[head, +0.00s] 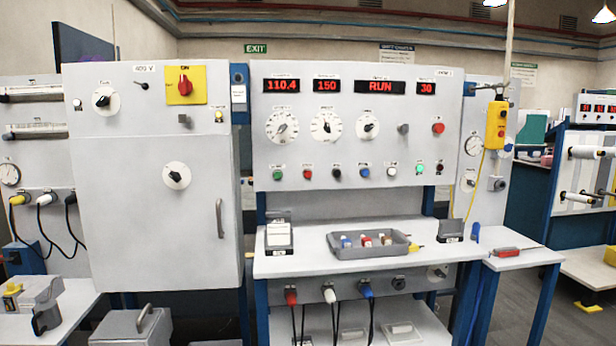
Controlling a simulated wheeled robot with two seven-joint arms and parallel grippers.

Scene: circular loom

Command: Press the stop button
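The grey control panel (350,100) stands at the centre of the head view, with red displays (380,87) along its top, one reading RUN. A row of small push buttons runs along its lower part: a green button (277,175), a red button (307,174), a black button (336,173) and others to the right. A larger red button (438,128) sits at the panel's right. The small labels are too blurred to tell which button is stop. Neither of my grippers is in view, and nothing covers the buttons.
Below the panel, a shelf (300,263) holds a grey tray (345,251) with small spools. A tall grey cabinet (150,230) stands left, with a red knob on a yellow plate (186,86). A yellow pendant (496,124) hangs at right. The space before the panel is clear.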

